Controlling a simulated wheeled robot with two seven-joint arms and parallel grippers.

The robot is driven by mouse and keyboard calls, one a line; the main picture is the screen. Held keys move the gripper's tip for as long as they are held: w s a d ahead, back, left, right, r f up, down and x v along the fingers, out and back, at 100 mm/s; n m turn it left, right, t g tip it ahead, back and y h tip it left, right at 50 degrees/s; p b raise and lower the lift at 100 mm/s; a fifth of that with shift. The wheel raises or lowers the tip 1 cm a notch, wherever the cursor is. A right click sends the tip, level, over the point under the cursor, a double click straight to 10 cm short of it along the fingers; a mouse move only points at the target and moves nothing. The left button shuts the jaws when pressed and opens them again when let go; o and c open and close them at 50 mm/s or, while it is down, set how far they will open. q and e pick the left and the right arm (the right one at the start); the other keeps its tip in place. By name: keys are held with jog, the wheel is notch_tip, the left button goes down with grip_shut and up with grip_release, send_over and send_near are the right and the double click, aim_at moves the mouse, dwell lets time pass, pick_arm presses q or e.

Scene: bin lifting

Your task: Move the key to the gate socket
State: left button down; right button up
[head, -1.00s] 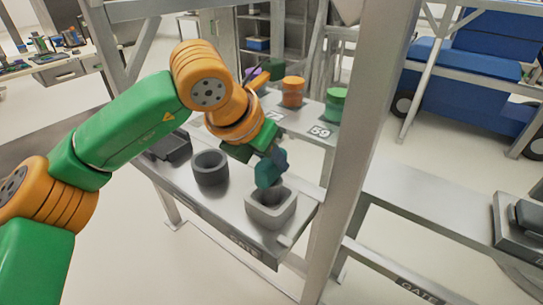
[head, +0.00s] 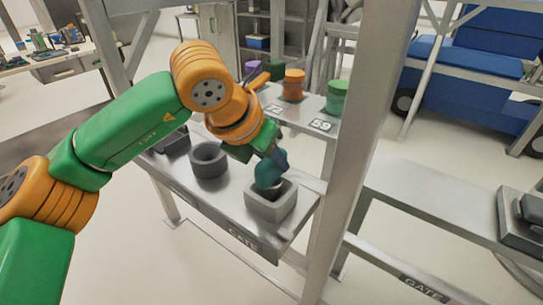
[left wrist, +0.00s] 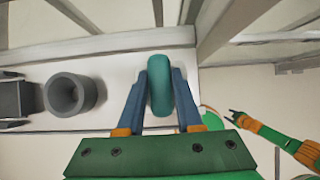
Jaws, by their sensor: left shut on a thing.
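The key has a teal rounded handle (head: 271,170) and shows in the left wrist view (left wrist: 160,86) as a teal oblong. My left gripper (head: 268,152) is shut on this handle, with one blue finger on each side in the left wrist view (left wrist: 160,95). The key is at the mouth of a grey square socket (head: 270,208) on the shelf marked GATE. Its lower end is largely hidden by the socket rim, so its depth is unclear. My right gripper (left wrist: 232,115) shows small in the left wrist view, with its fingers apart and empty.
A dark round socket (head: 208,160) stands left of the square one, with a dark block (head: 172,140) beyond. A grey upright post (head: 350,150) rises close on the right. Orange (head: 294,85) and green (head: 337,97) cylinders stand on the shelf behind.

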pick_arm(q)
jog(key=shift+f, duration=0.1)
dwell(0.3)
grip_release()
dwell(0.4)
notch_tip(320, 180, up, 9)
jog(key=p, duration=0.7)
jog(key=shift+p, duration=0.3)
